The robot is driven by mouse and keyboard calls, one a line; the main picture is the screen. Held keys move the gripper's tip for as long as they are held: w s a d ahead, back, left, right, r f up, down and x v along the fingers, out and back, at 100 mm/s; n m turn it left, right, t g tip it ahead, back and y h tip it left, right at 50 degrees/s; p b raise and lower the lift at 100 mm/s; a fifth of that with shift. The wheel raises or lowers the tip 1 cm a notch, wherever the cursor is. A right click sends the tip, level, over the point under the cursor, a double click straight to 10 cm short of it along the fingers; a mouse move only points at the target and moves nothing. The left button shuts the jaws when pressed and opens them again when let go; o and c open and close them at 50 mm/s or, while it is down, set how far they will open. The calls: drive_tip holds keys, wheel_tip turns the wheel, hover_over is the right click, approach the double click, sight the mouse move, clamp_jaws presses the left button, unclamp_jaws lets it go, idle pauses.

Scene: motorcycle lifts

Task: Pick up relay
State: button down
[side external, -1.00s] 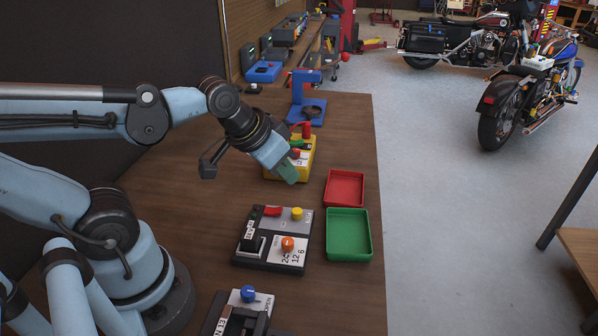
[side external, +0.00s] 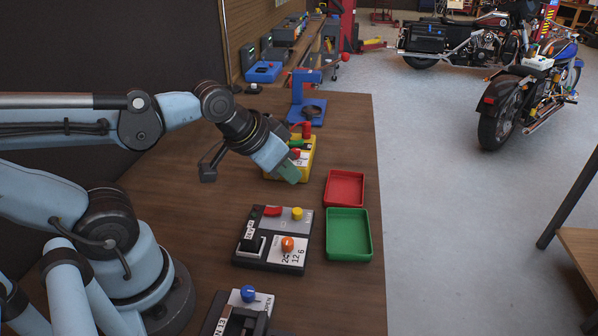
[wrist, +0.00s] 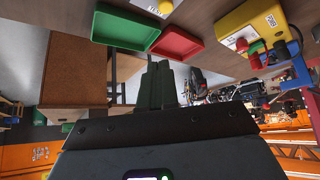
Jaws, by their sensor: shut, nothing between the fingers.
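I cannot make out a part that is clearly the relay in either view. My gripper (side external: 289,173) is shut and empty, its green fingers angled down above the table by the front of the yellow box (side external: 272,171). The yellow box, with red and green parts on top, is partly hidden behind my gripper. In the wrist view my gripper (wrist: 158,84) shows its fingers together, with the yellow box (wrist: 258,27) off to the upper right.
A red tray (side external: 345,173) and a green tray (side external: 330,238) look empty at the table's right edge. A grey-black switch panel (side external: 262,258) lies left of the green tray. A blue stand (side external: 297,108) is at the back. Bare wood (side external: 215,195) lies left of the box.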

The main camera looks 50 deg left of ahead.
drive_tip(key=c, duration=0.7)
unclamp_jaws()
drive_tip(key=n+g+h, duration=0.1)
drive_tip(key=n+g, duration=0.5)
drive_tip(key=n, duration=2.1)
hover_over(250, 234)
drive_tip(key=shift+s+f, duration=0.15)
drive_tip(key=shift+f, duration=0.9)
drive_tip(key=shift+s+f, duration=0.15)
drive_tip(key=shift+f, duration=0.85)
drive_tip(key=shift+w+a+f, duration=0.1)
drive_tip(key=shift+f, duration=0.7)
drive_tip(key=shift+w+a+f, duration=0.1)
drive_tip(key=shift+f, duration=0.65)
drive_tip(key=shift+d+f, duration=0.1)
drive_tip(key=shift+f, duration=1)
